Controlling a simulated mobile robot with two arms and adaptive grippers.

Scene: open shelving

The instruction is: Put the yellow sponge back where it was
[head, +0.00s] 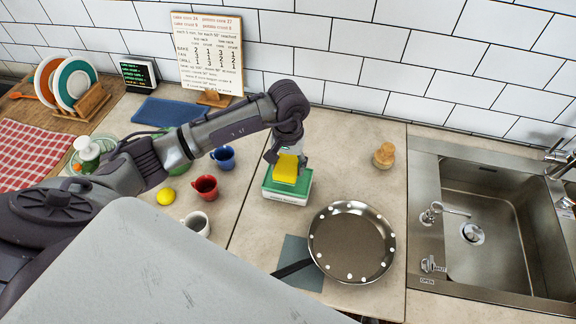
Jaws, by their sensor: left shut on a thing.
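The yellow sponge (285,169) is in the middle of the head view. My left gripper (288,158) is shut on it from above, with the arm coming in from the left. The sponge is over a green and white box (287,190) on the counter. I cannot tell whether the sponge touches the box or hangs just above it. My right gripper is not in view.
A pan (351,243) lies in front of the box, its handle pointing left over a dark mat. Red (205,187) and blue (223,157) mugs and a lemon (166,197) stand left. A sink (500,220) is right, beyond a small brown object (384,156).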

